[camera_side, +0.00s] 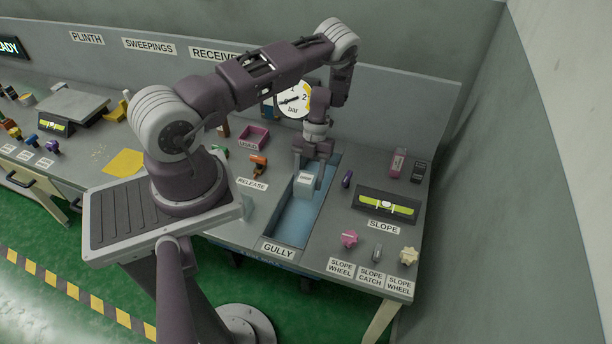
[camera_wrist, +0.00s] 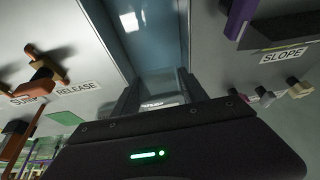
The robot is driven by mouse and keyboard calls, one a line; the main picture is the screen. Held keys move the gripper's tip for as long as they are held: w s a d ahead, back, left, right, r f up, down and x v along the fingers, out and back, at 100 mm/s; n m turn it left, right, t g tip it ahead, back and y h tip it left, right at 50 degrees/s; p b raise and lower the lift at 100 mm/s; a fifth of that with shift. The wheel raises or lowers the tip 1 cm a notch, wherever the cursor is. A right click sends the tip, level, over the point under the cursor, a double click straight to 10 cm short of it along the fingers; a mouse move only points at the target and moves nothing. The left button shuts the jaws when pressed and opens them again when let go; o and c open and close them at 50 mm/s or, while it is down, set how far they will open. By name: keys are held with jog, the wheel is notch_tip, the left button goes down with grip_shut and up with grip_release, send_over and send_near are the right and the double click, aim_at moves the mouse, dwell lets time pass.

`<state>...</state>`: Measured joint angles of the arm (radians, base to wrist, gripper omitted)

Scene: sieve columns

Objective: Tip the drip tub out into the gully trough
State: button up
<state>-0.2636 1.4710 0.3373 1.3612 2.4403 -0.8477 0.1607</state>
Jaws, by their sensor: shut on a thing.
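The drip tub (camera_side: 306,184) is a small pale blue-grey box with a white label. My gripper (camera_side: 314,160) is shut on it and holds it from above, over the gully trough. In the side view the tub looks roughly upright; a slight tilt cannot be told. Its contents are hidden. The gully trough (camera_side: 292,222) is a long blue-lined channel sunk in the bench, with a GULLY label at its near end. In the wrist view the tub (camera_wrist: 157,88) shows between the fingers, partly hidden by the gripper body, with the trough (camera_wrist: 150,42) beyond.
An orange RELEASE handle (camera_side: 258,165) and a pink USED tray (camera_side: 254,138) stand left of the trough. Right of it are a purple handle (camera_side: 347,179), the SLOPE level (camera_side: 386,204) and a pink slope wheel (camera_side: 349,239). A pressure gauge (camera_side: 293,99) stands behind.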

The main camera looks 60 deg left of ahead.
aim_at(302, 179)
jog(key=shift+s+d+r+t+y, duration=0.2)
jog(key=shift+t+y, duration=0.3)
jog(key=shift+s+r+t+y, duration=0.5)
jog(key=shift+t+y, duration=0.1)
jog(key=shift+y, duration=0.1)
jog(key=shift+s+d+t+y, duration=0.15)
jog(key=shift+s+t+y, duration=0.05)
jog(key=shift+t+y, duration=0.3)
jog(key=shift+s+d+t+y, duration=0.15)
jog(key=shift+s+t+y, duration=0.05)
jog(key=shift+t+y, duration=0.3)
jog(key=shift+s+d+r+t+y, duration=0.1)
jog(key=shift+d+t+y, duration=0.05)
jog(key=shift+t+y, duration=0.4)
jog(key=shift+s+d+r+t+y, duration=0.1)
jog(key=shift+d+t+y, duration=0.05)
jog(key=shift+t+y, duration=0.35)
jog(key=t+y, duration=0.2)
jog(key=shift+t+y, duration=0.35)
jog(key=shift+d+t+y, duration=0.1)
jog(key=shift+t+y, duration=1)
jog(key=shift+r+t+y, duration=0.3)
jog(key=shift+t+y, duration=0.4)
